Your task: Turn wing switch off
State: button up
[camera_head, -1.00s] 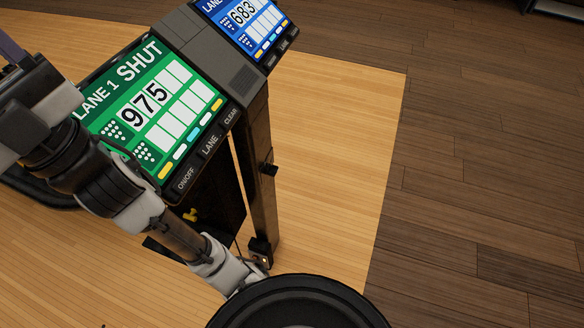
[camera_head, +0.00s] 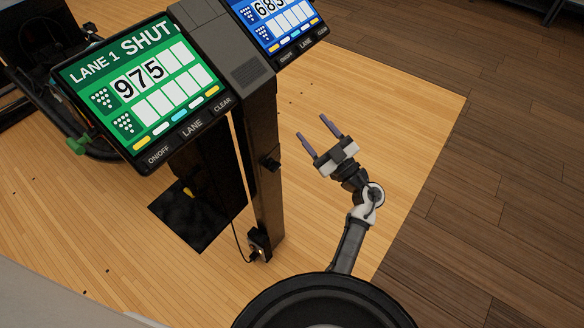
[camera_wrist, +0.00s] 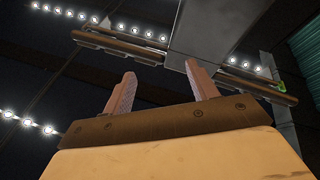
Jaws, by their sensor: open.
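A small black knob (camera_head: 271,163) sticks out of the right side of the console's dark post (camera_head: 259,125); it may be the wing switch, but it is too small to tell its setting. My gripper (camera_head: 311,126) is open and empty, to the right of the post and apart from it. Its two fingers point up and to the left in the head view. In the wrist view, my gripper (camera_wrist: 160,70) shows with its fingers apart and nothing between them.
The console carries a green screen (camera_head: 140,85) reading "LANE 1 SHUT" and a blue screen (camera_head: 275,22). A cable socket (camera_head: 259,245) is at the post's foot. A dark floor opening (camera_head: 190,215) lies left of it.

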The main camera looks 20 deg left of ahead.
aim_at(278, 168)
jog(key=s+d+f+m+g+h, duration=0.1)
jog(key=s+d+f+g, duration=0.15)
jog(key=f, duration=0.55)
jog(key=s+d+f+m+g+h, duration=0.1)
jog(key=s+f+g, duration=0.25)
jog(key=f, duration=0.55)
jog(key=shift+t, duration=0.3)
jog(key=x, duration=0.4)
jog(key=p+x, duration=0.1)
jog(key=x, duration=0.4)
jog(key=p+x, duration=0.1)
jog(key=x, duration=0.3)
jog(key=shift+s+a+f, duration=0.1)
jog(key=shift+s+a, duration=0.1)
jog(key=shift+a, duration=0.3)
jog(key=c, duration=1)
